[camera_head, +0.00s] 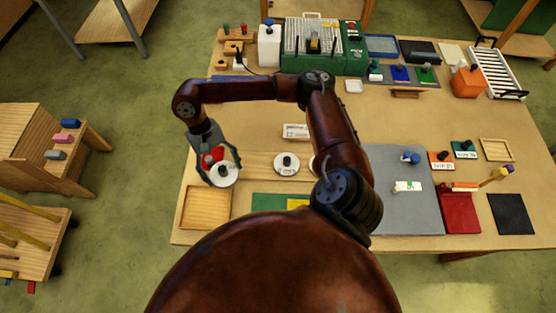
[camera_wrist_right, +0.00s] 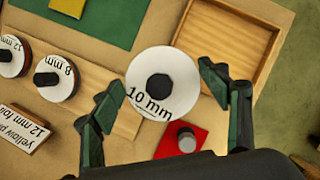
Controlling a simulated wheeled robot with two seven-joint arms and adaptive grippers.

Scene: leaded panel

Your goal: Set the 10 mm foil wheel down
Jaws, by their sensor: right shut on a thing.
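The 10 mm foil wheel (camera_head: 222,174) is a white disc with a black hub; its "10 mm" label reads in the wrist view (camera_wrist_right: 162,84). My right gripper (camera_head: 224,169) is shut on it, with a green-padded finger on each side in the wrist view (camera_wrist_right: 163,92). The disc lies flat, over the end of a pale wooden board (camera_wrist_right: 92,88); I cannot tell whether it touches. The 8 mm wheel (camera_head: 287,163) sits on this board, and the 12 mm wheel (camera_wrist_right: 12,57) beside it. My arm partly hides the 12 mm wheel in the head view. My left gripper is not in view.
An empty wooden tray (camera_head: 181,208) lies just in front of the held wheel. A red block with a grey knob (camera_wrist_right: 171,146) is close behind it. A white label block (camera_head: 296,131) stands behind the board. A green mat (camera_head: 268,202) lies in front.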

